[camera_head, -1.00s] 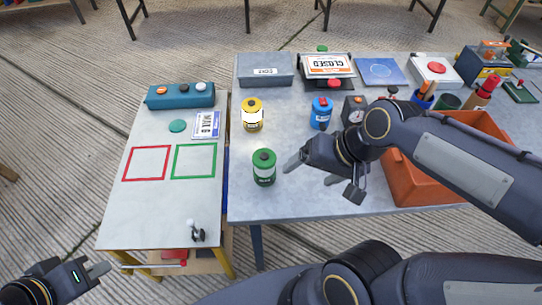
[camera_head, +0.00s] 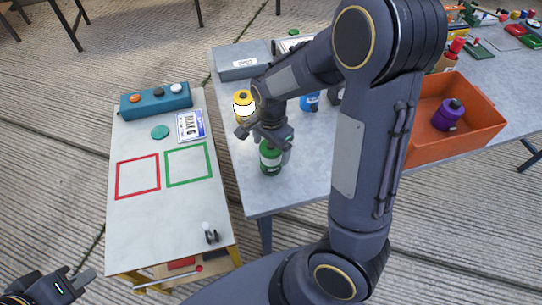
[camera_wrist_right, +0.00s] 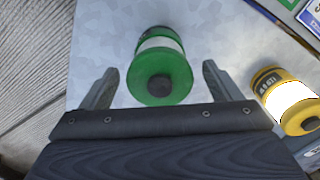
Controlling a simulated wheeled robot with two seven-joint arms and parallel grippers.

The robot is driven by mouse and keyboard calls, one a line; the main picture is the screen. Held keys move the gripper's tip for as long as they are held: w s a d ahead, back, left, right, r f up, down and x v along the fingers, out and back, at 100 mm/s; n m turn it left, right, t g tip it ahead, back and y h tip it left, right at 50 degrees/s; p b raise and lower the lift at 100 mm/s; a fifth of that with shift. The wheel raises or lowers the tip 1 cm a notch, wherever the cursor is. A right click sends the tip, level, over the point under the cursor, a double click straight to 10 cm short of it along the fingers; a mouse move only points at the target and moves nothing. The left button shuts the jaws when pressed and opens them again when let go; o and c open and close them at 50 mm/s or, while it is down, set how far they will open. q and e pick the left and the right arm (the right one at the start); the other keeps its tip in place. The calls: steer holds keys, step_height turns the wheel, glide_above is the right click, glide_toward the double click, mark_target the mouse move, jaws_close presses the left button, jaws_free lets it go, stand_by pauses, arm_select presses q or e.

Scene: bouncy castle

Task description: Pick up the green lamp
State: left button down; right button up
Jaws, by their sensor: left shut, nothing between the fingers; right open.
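The green lamp (camera_head: 270,158) is a green cylinder with a pale band and a dark top knob. It stands upright near the front left of the grey table. My right gripper (camera_head: 268,140) is directly above and beside it, pointing down. In the right wrist view the green lamp (camera_wrist_right: 162,70) lies between the two spread fingers of my right gripper (camera_wrist_right: 160,85), with a gap on each side. The arm hides part of the lamp in the head view. My left gripper (camera_head: 80,283) is shut and empty at the lower left, away from the tables.
A yellow lamp (camera_head: 243,104) stands close behind the green one; it also shows in the wrist view (camera_wrist_right: 289,100). A blue lamp (camera_head: 310,101) is further right. An orange crate (camera_head: 470,125) holds a purple lamp (camera_head: 448,114). The left table has red and green square outlines.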

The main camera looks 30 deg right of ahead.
step_height(320, 180, down, 3)
steer(key=shift+r, duration=0.15)
steer(key=c, duration=1.3)
